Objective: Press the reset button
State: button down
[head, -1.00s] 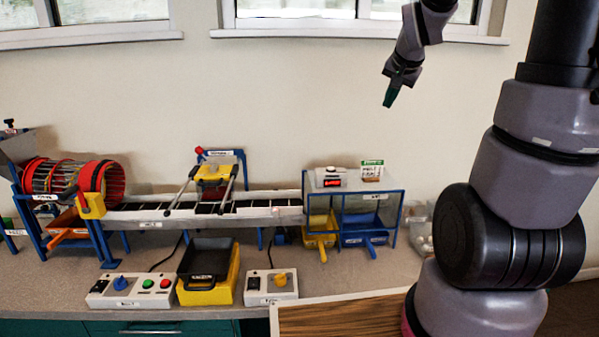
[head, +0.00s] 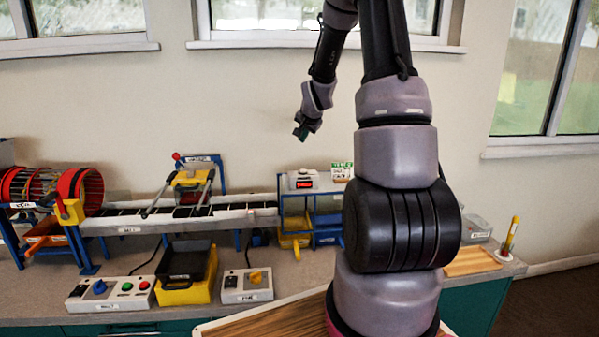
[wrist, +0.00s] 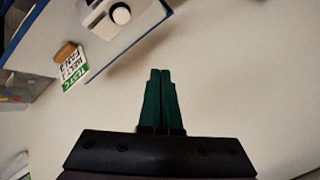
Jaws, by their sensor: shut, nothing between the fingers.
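A small white box (head: 304,181) with a red display and a round button on top stands on the blue-framed shelf in the head view. In the wrist view the box (wrist: 93,14) is at the upper left, and its round white button (wrist: 121,14) has a dark ring. No label reading reset is legible. My gripper (head: 301,134) is above the box in the head view, apart from it. In the wrist view my gripper (wrist: 160,72) has its green fingers together and empty, to the right of and below the button.
A green-and-white card (head: 342,171) stands right of the box. A control box (head: 112,292) with a blue knob and green and red buttons sits at the front left. A second box (head: 247,285) has a yellow knob. The conveyor (head: 180,214) runs left of the shelf.

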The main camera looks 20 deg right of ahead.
aim_at(303, 171)
jog(key=shift+d+f, duration=0.1)
jog(key=shift+f, duration=4.35)
jog(key=shift+f, duration=0.4)
jog(key=shift+f, duration=0.45)
jog(key=shift+r, duration=0.9)
jog(key=shift+r, duration=2.5)
